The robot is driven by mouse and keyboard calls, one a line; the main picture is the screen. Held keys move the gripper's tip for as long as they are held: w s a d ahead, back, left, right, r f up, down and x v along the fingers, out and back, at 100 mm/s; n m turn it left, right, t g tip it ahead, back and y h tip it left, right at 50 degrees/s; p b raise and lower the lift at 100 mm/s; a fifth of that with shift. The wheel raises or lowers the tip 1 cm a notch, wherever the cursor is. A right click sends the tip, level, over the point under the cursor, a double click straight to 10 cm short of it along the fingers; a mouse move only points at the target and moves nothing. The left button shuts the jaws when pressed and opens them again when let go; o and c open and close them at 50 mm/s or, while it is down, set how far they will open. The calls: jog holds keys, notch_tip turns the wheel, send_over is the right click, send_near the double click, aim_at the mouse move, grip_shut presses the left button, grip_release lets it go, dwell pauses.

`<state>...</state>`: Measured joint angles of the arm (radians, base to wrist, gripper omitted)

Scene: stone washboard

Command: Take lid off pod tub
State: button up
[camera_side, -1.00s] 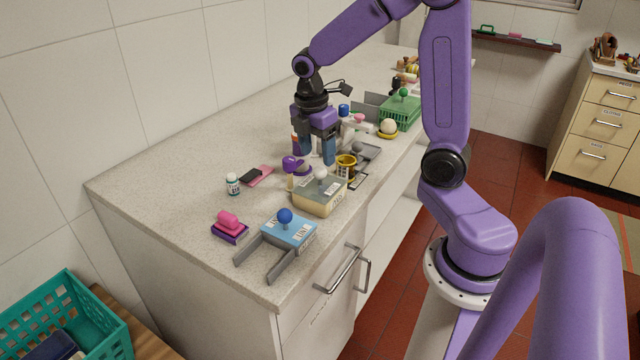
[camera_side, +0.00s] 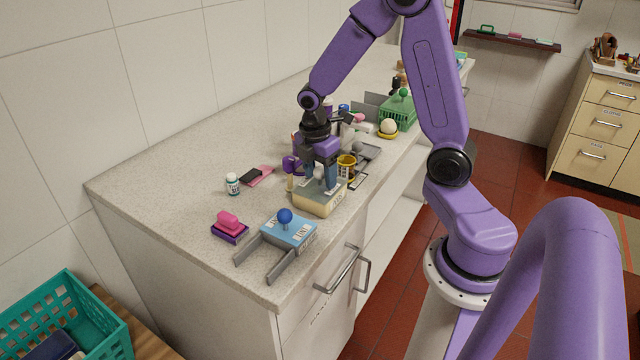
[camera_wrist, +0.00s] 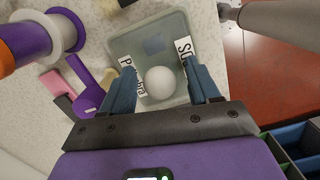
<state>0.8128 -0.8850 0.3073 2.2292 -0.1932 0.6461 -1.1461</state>
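A cream tub (camera_side: 318,207) with a grey-green lid (camera_wrist: 140,50) and a white ball knob (camera_wrist: 160,83) stands near the front edge of the counter. Its labels are partly hidden, so I cannot tell whether it is the pod tub. My gripper (camera_side: 318,184) points down over this lid; in the wrist view my gripper (camera_wrist: 162,80) is open, with one blue finger on each side of the knob and gaps between. In the side view the fingers hide most of the knob. A blue tub (camera_side: 288,232) with a blue knob (camera_side: 285,215) stands nearer the camera, between grey rails.
A purple scoop (camera_side: 291,168) stands close to the cream tub's left, and a yellow-brown cup (camera_side: 346,167) behind its right. A pink-purple brush (camera_side: 229,225), a white bottle (camera_side: 233,184) and a green basket (camera_side: 397,112) are farther off. The counter's left rear is clear.

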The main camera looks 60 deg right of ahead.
jog(key=c, duration=0.9)
jog(key=shift+r, duration=0.1)
